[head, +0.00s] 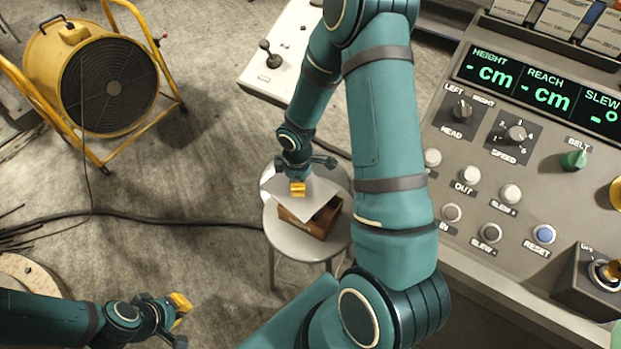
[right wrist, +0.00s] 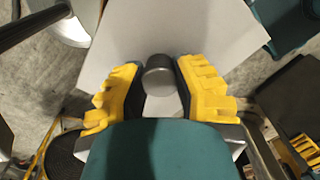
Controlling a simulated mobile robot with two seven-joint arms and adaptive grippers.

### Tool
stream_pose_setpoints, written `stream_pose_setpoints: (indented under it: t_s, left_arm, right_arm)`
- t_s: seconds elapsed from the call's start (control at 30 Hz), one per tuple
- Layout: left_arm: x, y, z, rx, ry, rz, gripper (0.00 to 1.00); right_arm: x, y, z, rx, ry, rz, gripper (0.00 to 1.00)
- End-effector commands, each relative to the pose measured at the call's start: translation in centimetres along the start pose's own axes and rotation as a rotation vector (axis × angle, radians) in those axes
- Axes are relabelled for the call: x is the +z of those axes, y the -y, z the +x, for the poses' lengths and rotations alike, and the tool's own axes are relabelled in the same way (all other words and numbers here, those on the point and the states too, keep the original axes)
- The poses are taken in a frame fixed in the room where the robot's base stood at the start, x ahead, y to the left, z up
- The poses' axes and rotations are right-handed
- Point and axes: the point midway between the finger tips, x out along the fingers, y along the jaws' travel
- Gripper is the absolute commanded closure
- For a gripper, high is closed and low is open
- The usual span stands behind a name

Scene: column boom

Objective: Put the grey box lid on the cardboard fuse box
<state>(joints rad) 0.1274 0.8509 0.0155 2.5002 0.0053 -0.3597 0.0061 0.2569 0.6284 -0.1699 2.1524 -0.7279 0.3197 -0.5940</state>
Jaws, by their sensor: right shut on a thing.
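The grey box lid (head: 312,202) is a thin flat plate; it fills much of the right wrist view (right wrist: 205,40). My right gripper (head: 298,188) is shut on the lid's dark round knob (right wrist: 160,75), with its yellow fingers on both sides of it. The cardboard fuse box (head: 318,226) stands on a round stool. The lid is over its back left part and looks turned relative to it. The box's dark inside shows at the right. I cannot tell whether the lid touches the box. My left gripper (head: 181,302) is low at the left, far from both; its fingertip gap is unclear.
The grey stool (head: 284,238) has little bare room around the box. A control console (head: 470,210) stands at the right, and a pale panel with a lever (head: 270,60) is behind. A yellow fan (head: 95,75) stands back left. A cable (head: 150,218) crosses the floor.

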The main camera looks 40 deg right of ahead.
Motion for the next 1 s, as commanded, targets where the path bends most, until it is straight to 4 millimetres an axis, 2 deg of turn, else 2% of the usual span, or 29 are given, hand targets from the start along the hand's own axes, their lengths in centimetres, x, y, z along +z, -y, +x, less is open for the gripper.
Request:
stream_pose_setpoints:
  t_s: [0.1,0.3,0.57,1.0]
  left_arm:
    - [-0.2,-0.1,-0.3,0.0,-0.003,-0.001,1.0]
    - [-0.2,-0.1,-0.4,0.0,-0.005,-0.001,1.0]
    - [0.1,0.2,0.4,0.0,0.001,0.001,1.0]
    - [1.1,1.1,3.0,0.002,0.021,0.007,1.0]
  right_arm:
    - [1.9,-0.7,0.6,0.006,0.005,-0.114,1.0]
    - [3.4,-1.1,1.2,0.011,0.01,-0.215,1.0]
    - [3.5,-1.2,2.4,0.012,0.01,-0.226,1.0]
    - [3.5,-1.2,6.0,0.011,0.01,-0.224,1.0]
